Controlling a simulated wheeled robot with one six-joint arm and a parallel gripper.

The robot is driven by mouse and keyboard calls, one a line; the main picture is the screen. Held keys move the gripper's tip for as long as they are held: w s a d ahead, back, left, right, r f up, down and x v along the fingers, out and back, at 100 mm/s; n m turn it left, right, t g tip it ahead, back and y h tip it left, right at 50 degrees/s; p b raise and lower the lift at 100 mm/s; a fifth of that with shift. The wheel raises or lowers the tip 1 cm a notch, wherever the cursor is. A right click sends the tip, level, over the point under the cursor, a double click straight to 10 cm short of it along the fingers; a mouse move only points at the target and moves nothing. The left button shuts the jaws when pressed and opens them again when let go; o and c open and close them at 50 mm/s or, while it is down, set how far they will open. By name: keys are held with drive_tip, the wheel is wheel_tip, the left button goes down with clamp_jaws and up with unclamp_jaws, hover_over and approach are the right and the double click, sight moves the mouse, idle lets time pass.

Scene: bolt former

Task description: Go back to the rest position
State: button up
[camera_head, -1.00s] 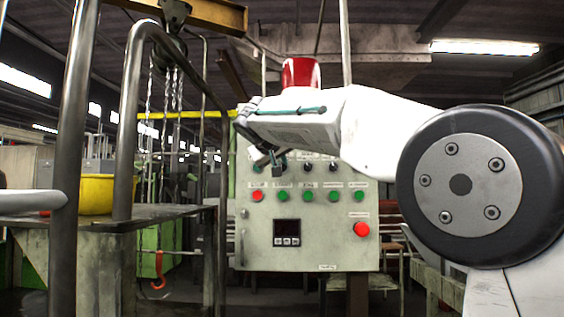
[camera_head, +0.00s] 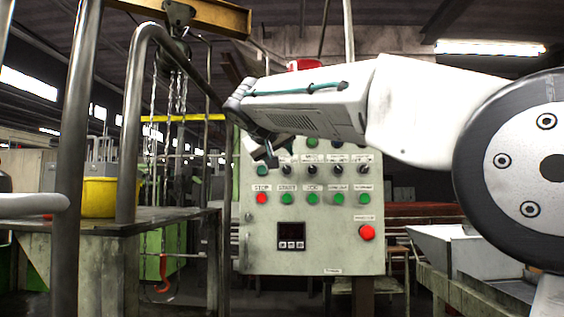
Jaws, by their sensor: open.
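My gripper (camera_head: 268,158) shows small and dark at the end of my white arm, in front of the upper left part of the control panel (camera_head: 262,248). Its jaws are open and I see nothing between them. My arm comes in from the right and covers the panel's top edge. The panel has a row of dark knobs, a row with a red STOP button (camera_head: 262,199) and several green buttons, a small dark display (camera_head: 291,235) and a larger red button (camera_head: 367,232) at lower right.
A red lamp (camera_head: 306,65) on top of the panel is mostly hidden by my arm. At left, metal rails (camera_head: 80,150) stand by a table (camera_head: 75,226) with a yellow container (camera_head: 98,196). Chains and a red hook (camera_head: 163,275) hang between table and panel. Grey metal troughs (camera_head: 460,250) are at right.

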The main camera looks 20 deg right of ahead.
drive_tip(key=shift+s+a+r, duration=0.1)
drive_tip(key=shift+s+a, duration=0.05)
drive_tip(key=shift+s, duration=0.15)
drive_tip(key=s+d+f+n+g+y, duration=0.1)
drive_tip(key=s+f+g, duration=0.25)
drive_tip(key=f, duration=0.55)
drive_tip(key=s+d+f+n+g+y, duration=0.1)
drive_tip(key=s+f+g, duration=0.1)
drive_tip(key=s+f, duration=0.5)
drive_tip(key=s+d+f+m+g+y, duration=0.1)
drive_tip(key=s+d+f+g+y, duration=0.1)
drive_tip(key=s+f, duration=1.1)
drive_tip(key=s+d+f+m+g+y, duration=0.1)
drive_tip(key=s+d+f+g+y, duration=0.2)
drive_tip(key=s+f, duration=1.1)
drive_tip(key=s+d, duration=0.1)
drive_tip(key=s, duration=0.4)
drive_tip(key=shift+d+m, duration=0.3)
drive_tip(key=shift+d, duration=0.1)
